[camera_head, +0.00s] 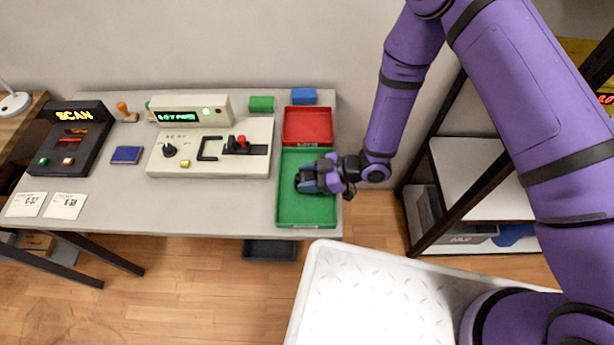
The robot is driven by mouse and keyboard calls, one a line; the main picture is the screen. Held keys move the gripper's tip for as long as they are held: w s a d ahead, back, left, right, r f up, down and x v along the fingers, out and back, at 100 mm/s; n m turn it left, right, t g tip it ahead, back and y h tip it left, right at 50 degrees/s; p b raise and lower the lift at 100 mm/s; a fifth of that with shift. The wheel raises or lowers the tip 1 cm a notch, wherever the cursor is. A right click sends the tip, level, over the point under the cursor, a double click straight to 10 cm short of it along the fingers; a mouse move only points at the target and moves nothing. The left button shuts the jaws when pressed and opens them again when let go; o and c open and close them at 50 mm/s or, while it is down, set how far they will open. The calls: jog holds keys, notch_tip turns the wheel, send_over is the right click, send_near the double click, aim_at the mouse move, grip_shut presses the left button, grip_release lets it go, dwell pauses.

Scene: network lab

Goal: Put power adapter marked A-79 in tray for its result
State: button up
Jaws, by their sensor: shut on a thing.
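My gripper (318,177) is over the green tray (300,215) at the right end of the grey table. It is shut on a dark, bluish thing (303,183), likely the power adapter; its marking cannot be read and my fingers hide much of it. The thing is inside the tray's outline; I cannot tell whether it touches the tray floor. The red tray (307,126) lies just behind the green one and looks empty. The tester (208,146) left of the trays has a lit green display (177,117), which seems to show "5V PASS", and a green lamp (207,111).
A green block (261,104) and a blue block (304,96) stand at the table's back. A scanner (70,138), a stamp (125,111), a blue pad (127,155) and two cards (65,206) are at left. A shelf (480,180) stands right of the table.

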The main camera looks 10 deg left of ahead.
jog(key=shift+f, duration=0.1)
jog(key=o, duration=1)
jog(key=shift+r, duration=0.2)
jog(key=v, duration=1.2)
